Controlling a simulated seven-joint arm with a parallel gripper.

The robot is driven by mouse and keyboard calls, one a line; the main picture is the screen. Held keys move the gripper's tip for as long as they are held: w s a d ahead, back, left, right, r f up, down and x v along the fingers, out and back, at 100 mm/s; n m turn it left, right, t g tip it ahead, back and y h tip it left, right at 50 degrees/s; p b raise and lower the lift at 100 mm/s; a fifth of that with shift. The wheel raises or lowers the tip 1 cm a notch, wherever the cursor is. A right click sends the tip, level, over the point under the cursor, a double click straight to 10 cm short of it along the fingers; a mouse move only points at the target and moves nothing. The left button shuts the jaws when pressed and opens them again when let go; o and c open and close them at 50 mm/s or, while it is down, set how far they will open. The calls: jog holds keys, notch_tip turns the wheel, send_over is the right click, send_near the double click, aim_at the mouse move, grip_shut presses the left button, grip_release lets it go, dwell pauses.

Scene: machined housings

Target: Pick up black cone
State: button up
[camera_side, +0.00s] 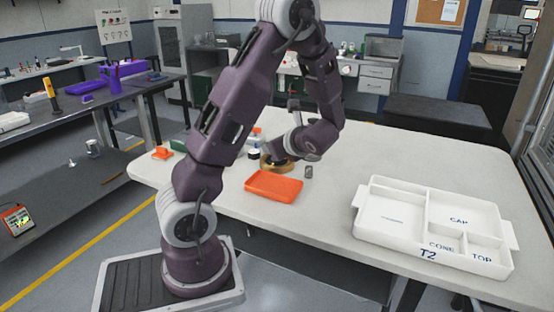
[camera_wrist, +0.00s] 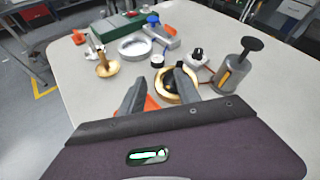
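In the wrist view a gold ring (camera_wrist: 173,97) has a dark rounded piece (camera_wrist: 170,85) in its middle, partly covered by a finger; I cannot tell whether this is the black cone. In the side view my gripper (camera_side: 279,160) is low over the table by a gold piece (camera_side: 272,164). Its fingertips are too small to make out there.
An orange tray (camera_side: 273,187) lies in front of my gripper. A white compartment tray (camera_side: 393,212) is at the right. In the wrist view stand a gold funnel-like part (camera_wrist: 106,66), silver ring (camera_wrist: 134,48), grey cylinder (camera_wrist: 231,74) and green box (camera_wrist: 112,28). The table's right rear is clear.

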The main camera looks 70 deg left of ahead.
jog(key=w+a+f+m, duration=0.1)
jog(key=w+a+f+m+y, duration=0.1)
jog(key=a+m, duration=0.1)
jog(key=shift+w+a+f+m+t, duration=0.15)
jog(key=shift+w+f+m+t, duration=0.15)
jog(key=shift+f+t, duration=0.1)
jog(key=x, duration=0.4)
jog(key=w+x, duration=0.1)
jog(key=x, duration=0.2)
jog(key=shift+f, duration=0.35)
grip_shut()
